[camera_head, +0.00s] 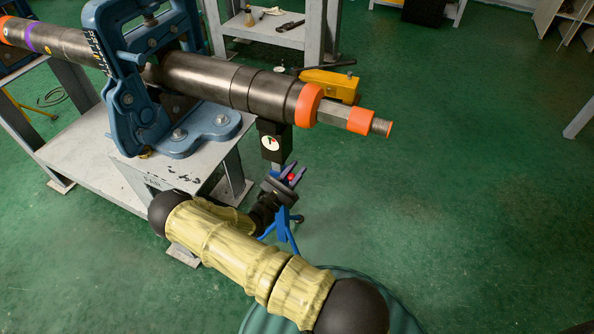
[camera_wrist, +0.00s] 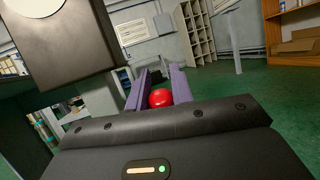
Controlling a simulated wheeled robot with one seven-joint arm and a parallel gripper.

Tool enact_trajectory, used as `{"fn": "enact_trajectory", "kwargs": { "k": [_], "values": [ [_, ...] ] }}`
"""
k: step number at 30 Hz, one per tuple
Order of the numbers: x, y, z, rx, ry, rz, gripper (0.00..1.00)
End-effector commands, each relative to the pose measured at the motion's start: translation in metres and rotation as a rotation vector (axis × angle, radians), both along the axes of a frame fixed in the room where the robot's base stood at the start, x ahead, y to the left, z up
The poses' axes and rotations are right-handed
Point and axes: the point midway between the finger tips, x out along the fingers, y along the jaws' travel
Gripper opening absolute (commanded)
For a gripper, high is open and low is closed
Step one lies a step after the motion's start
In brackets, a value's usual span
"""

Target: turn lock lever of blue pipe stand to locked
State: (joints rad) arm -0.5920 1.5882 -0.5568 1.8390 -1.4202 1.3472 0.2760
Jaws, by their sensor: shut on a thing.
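The blue pipe stand (camera_head: 285,232) stands under the end of the long dark pipe (camera_head: 235,84). Its blue legs show beside my arm. The lock lever's red ball knob (camera_head: 291,178) sits between the purple fingers of my gripper (camera_head: 293,173), which is shut on it. In the wrist view the red knob (camera_wrist: 160,98) lies between the two fingers (camera_wrist: 159,90). The lever's rod is hidden, so I cannot tell its angle. A black block with a round white label (camera_head: 271,142) is just above my gripper, under the pipe.
A blue vise (camera_head: 135,85) clamps the pipe on a grey bench (camera_head: 90,165) at left. A yellow tool (camera_head: 330,84) is behind the pipe's orange-ringed end. Another grey bench (camera_head: 265,32) stands at the back. The green floor at right is clear.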

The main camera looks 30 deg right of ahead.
Motion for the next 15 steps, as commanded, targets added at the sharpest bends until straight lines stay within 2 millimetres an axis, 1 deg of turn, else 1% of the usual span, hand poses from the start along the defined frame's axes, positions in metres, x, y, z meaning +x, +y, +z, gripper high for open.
{"fn": "enact_trajectory", "kwargs": {
  "k": [7, 8, 10, 11, 15],
  "values": [
    [0.0008, 0.0005, 0.0004, 0.002, -0.002, 0.002, 0.0],
    [0.0008, 0.0005, 0.0004, 0.003, -0.001, 0.002, 0.28],
    [0.0007, 0.0005, 0.0004, 0.003, -0.001, 0.002, 0.42],
    [0.0007, 0.0005, 0.0004, 0.003, -0.001, 0.002, 0.45],
    [0.0006, 0.0003, 0.0003, 0.002, -0.001, 0.002, 0.45]
  ]
}}
